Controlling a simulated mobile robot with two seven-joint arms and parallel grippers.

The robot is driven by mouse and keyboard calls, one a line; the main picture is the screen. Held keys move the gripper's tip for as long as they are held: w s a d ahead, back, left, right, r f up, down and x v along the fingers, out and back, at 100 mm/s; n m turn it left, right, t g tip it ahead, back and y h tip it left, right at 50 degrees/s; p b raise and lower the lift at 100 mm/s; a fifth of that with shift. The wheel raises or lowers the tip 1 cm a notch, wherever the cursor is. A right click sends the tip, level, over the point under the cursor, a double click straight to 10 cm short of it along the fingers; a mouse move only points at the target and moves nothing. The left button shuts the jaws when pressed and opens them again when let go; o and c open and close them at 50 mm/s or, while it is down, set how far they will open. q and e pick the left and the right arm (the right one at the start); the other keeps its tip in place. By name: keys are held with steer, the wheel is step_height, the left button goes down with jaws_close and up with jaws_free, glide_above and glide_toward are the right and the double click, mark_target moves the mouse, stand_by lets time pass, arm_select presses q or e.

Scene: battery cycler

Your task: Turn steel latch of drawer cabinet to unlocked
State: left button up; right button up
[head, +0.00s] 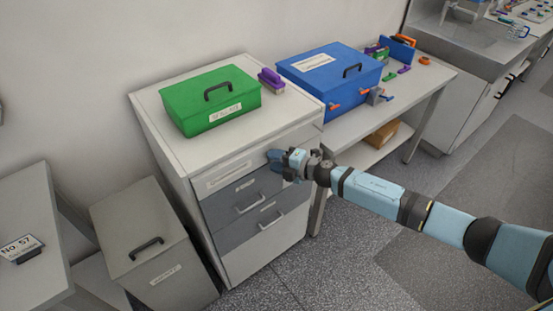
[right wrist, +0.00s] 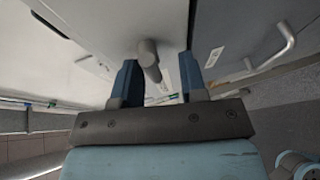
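The drawer cabinet (head: 178,155) stands against the wall, white with grey drawer fronts. The steel latch (right wrist: 148,60) shows in the right wrist view as a rounded grey lever on the cabinet front. It lies between the two blue fingers of my right gripper (right wrist: 157,80), with a gap on each side. In the head view my right gripper (head: 275,160) is at the upper right of the cabinet front and hides the latch. The right gripper is open around the latch and does not visibly touch it. My left gripper is not in view.
A green box (head: 190,118) and a purple-handled tool (head: 271,80) sit on the cabinet top. Drawer handles (head: 252,206) stick out below the gripper. A workbench (head: 425,88) with a blue box (head: 315,88) is at the right. A grey bin (head: 130,225) stands at the left.

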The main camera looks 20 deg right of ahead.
steer(key=shift+r, duration=0.15)
steer(key=b+v, duration=0.1)
steer(key=v, duration=1.2)
steer(key=shift+s+d+b, duration=0.25)
steer(key=shift+s+b, duration=0.05)
steer(key=shift+b, duration=0.1)
steer(key=shift+r, duration=0.1)
steer(key=s+a+f+m+t+h+p, duration=0.2)
steer(key=s+a+f+m, duration=0.2)
steer(key=s+a+m, duration=0.5)
steer(key=s+f+m+g+h+p, duration=0.1)
steer(key=s+f+m+h, duration=0.1)
steer(key=s+m, duration=0.5)
steer(key=s+f+m+g+h+p, duration=0.1)
steer(key=s+f+m+h, duration=0.2)
steer(key=s+m, duration=0.3)
steer(key=s+f, duration=0.1)
steer(key=s, duration=0.1)
steer(key=shift+s+m+g+h, duration=0.3)
steer(key=shift+s+m, duration=0.1)
steer(key=shift+d, duration=0.15)
